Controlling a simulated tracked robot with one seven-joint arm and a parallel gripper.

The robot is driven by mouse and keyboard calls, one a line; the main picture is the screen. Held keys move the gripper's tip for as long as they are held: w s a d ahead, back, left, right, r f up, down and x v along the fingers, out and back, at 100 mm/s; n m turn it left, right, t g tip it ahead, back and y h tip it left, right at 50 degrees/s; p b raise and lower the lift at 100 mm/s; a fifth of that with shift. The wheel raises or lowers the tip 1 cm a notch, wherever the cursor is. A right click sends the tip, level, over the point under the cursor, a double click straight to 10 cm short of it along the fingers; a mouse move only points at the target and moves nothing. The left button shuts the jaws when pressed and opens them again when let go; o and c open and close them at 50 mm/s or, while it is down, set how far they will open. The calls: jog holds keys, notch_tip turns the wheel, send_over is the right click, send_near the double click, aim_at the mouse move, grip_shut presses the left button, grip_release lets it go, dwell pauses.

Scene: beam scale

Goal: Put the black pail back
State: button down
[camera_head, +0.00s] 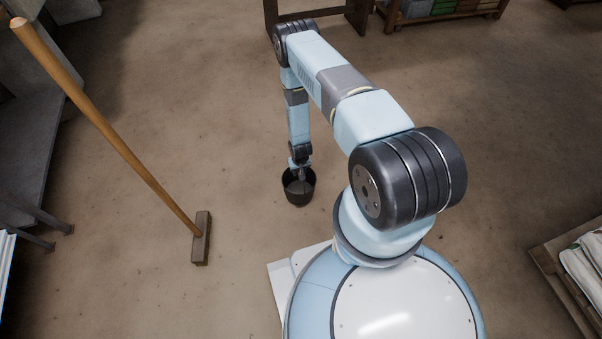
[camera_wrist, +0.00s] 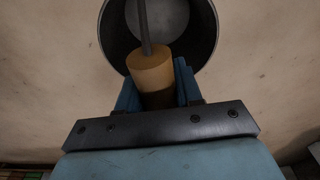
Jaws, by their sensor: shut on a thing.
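The black pail (camera_head: 298,190) shows in the head view below the end of my arm, left of my base. It is upright and looks empty. In the wrist view I look down into the pail (camera_wrist: 205,52), with its round rim at the top of the picture. My gripper (camera_wrist: 158,88) is shut on the pail's tan cylindrical handle grip (camera_wrist: 150,68), with a blue finger on each side. A grey rod runs from the grip over the pail's opening. In the head view my gripper (camera_head: 299,171) is small, above the pail. I cannot tell whether the pail touches the floor.
A grey bench (camera_head: 35,130) stands at the far left. A wooden pallet (camera_head: 560,275) is at the right, and a shelf (camera_head: 440,15) at the back. Open floor surrounds the pail.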

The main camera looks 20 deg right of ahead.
jog(key=shift+w+f, duration=0.2)
jog(key=shift+f, duration=0.55)
jog(key=shift+w+f, duration=0.25)
jog(key=shift+f, duration=0.55)
jog(key=shift+w+f, duration=0.2)
jog(key=shift+f, duration=0.55)
jog(key=c, duration=0.8)
grip_release()
jog(key=shift+o, duration=0.2)
jog(key=r, duration=0.4)
jog(key=s+r, duration=0.1)
jog(key=r, duration=0.7)
jog(key=shift+s, duration=0.25)
jog(key=shift+w+r, duration=0.1)
